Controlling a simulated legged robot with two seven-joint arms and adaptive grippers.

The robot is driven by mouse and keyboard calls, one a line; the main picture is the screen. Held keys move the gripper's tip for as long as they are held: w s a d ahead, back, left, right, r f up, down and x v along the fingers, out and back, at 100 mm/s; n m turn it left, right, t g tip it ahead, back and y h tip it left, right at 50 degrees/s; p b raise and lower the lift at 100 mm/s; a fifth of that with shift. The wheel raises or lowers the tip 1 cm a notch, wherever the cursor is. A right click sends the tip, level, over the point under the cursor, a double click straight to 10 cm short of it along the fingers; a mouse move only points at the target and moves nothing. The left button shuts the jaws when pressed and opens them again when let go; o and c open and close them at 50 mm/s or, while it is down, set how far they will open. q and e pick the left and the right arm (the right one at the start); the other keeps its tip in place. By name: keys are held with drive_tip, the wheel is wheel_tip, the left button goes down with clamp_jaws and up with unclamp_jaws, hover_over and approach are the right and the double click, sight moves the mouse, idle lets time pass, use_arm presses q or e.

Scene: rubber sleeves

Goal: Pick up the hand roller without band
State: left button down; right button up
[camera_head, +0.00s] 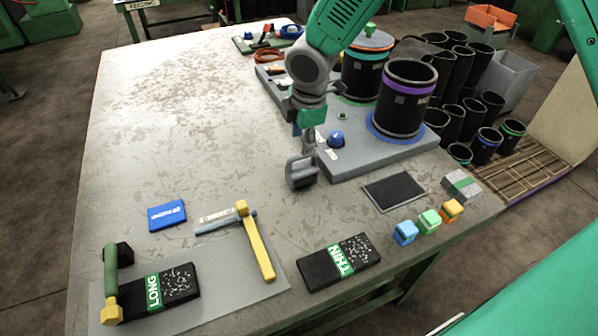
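Two hand tools lie at the front left of the table. One tool (111,270) has a green handle, a yellow end and a black block at its far end. The other tool (259,247) has a yellow handle and a yellow head with a grey-blue bar beside it. I cannot tell from this view which is the hand roller without band. My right gripper (301,172) hangs over the middle of the table, above and right of the yellow-handled tool and apart from it. Its fingers look apart, with nothing visible between them. My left gripper is out of view.
A grey fixture (355,150) holds a large black sleeve (402,100). A LONG pad (165,287) lies by the green-handled tool and a THIN pad (338,262) is at front center. Small coloured blocks (429,221) stand near the right edge. The table's left half is mostly clear.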

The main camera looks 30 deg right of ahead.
sight(301, 156)
drive_tip(key=shift+w+f, duration=0.25)
drive_tip(key=shift+f, duration=0.35)
drive_tip(key=shift+w+f, duration=0.2)
drive_tip(key=shift+f, duration=0.4)
drive_tip(key=shift+w+d+f, duration=0.1)
drive_tip(key=shift+d+f, duration=0.05)
drive_tip(key=shift+f, duration=0.1)
drive_tip(key=f, duration=0.3)
drive_tip(key=w+d+f, duration=0.1)
drive_tip(key=shift+f, duration=0.2)
drive_tip(key=shift+w+f, duration=0.1)
drive_tip(key=shift+f, duration=0.15)
drive_tip(key=shift+a, duration=0.25)
drive_tip(key=shift+a+r, duration=0.1)
drive_tip(key=shift+a, duration=0.15)
clamp_jaws()
drive_tip(key=shift+d, duration=0.35)
